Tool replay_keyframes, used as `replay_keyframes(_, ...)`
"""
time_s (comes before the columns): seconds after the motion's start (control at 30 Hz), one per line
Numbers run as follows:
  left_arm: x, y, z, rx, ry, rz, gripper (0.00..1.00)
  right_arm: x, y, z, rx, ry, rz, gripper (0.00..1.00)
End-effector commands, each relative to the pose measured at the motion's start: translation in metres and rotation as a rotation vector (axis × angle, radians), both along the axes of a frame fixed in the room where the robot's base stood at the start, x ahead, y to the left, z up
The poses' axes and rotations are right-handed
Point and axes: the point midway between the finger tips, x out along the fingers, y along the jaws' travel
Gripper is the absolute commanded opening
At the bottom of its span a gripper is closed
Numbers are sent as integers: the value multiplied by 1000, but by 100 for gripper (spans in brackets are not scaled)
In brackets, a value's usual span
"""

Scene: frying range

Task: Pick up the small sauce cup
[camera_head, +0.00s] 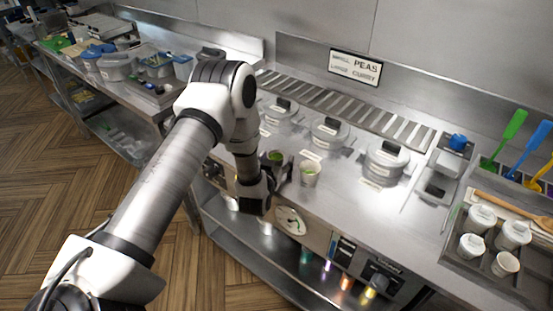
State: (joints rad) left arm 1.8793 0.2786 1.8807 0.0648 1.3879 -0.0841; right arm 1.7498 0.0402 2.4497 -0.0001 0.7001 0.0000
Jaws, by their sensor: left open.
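A small white cup with green contents (309,174) stands upright near the front edge of the steel counter. A second small cup with green contents (275,156) is just left of it, largely hidden by my gripper. I cannot tell which of them is the sauce cup. My left gripper (284,172) is open at the counter's front edge, its fingers close to both cups. I cannot tell whether it touches either one. My right gripper is not in view.
Several lidded pots, one of them here (330,131), stand behind the cups. A tray (470,262) with several white cups lies at the right. Coloured spatulas (511,133) stand at the back right. A dial (289,220) is on the counter's front panel.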

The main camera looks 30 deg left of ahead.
Motion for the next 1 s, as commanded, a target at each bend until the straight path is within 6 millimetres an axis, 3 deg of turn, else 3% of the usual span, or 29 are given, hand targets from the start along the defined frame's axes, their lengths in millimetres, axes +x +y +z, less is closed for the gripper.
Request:
replay_keyframes(0.03, 0, 0, 0, 0, 0, 0, 77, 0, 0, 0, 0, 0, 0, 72)
replay_keyframes(0.17, 0, 0, 0, 0, 0, 0, 31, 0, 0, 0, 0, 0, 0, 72)
replay_keyframes(0.2, 0, 0, 0, 0, 0, 0, 24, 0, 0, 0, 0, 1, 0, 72)
replay_keyframes(0.67, 0, 0, 5, -1, -1, 0, 23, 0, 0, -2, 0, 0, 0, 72)
replay_keyframes(1.0, 0, 0, 62, -1, -5, 2, 23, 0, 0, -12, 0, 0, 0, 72)
